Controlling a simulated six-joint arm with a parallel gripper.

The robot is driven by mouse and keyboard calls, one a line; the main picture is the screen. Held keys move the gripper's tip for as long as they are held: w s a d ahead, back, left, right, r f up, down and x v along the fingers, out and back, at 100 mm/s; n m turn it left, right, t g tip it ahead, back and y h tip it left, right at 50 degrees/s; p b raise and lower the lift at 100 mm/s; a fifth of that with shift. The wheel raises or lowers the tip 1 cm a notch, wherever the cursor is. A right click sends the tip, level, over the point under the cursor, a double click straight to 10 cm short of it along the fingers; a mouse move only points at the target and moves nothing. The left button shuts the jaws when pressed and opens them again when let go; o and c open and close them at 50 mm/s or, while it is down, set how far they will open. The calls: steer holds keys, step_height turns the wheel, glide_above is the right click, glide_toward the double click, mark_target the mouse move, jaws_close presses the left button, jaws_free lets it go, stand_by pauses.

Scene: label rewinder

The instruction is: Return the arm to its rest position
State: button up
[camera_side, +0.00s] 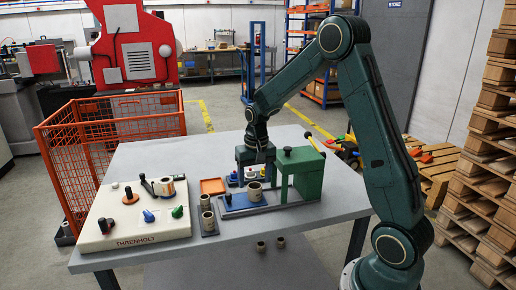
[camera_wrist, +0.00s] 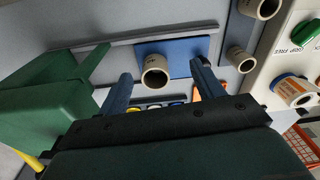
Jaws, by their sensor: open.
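My gripper (camera_side: 256,164) hangs over the grey table (camera_side: 130,156) just behind the blue plate (camera_side: 236,201), beside the green box (camera_side: 302,172). In the wrist view its two blue-grey fingers (camera_wrist: 162,88) are spread wide apart, with nothing held between them. A tan cardboard core (camera_side: 255,192) stands on the blue plate; in the wrist view the core (camera_wrist: 155,72) shows beyond the fingertips, apart from them. My arm is bent up and over from its base at the right.
The cream label rewinder (camera_side: 135,232) stands at the table's left. More cores (camera_side: 207,220) stand on a grey strip beside it. An orange tray (camera_side: 213,186) and small coloured items lie near my gripper. An orange mesh cage (camera_side: 110,140) is behind left; pallets (camera_side: 490,150) are stacked at right.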

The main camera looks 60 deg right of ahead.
steer(key=s+a+r+n+t, duration=0.1)
steer(key=s+a+r+n, duration=0.1)
steer(key=s+a+r, duration=0.4)
steer(key=s+a+r+n+t, duration=0.1)
steer(key=s+a+r+n, duration=0.2)
steer(key=r, duration=0.4)
steer(key=s+a+r+n+t, duration=0.2)
steer(key=s+a, duration=0.6)
steer(key=s, duration=0.5)
steer(key=shift+r+n+t, duration=0.4)
steer(key=shift+r, duration=0.35)
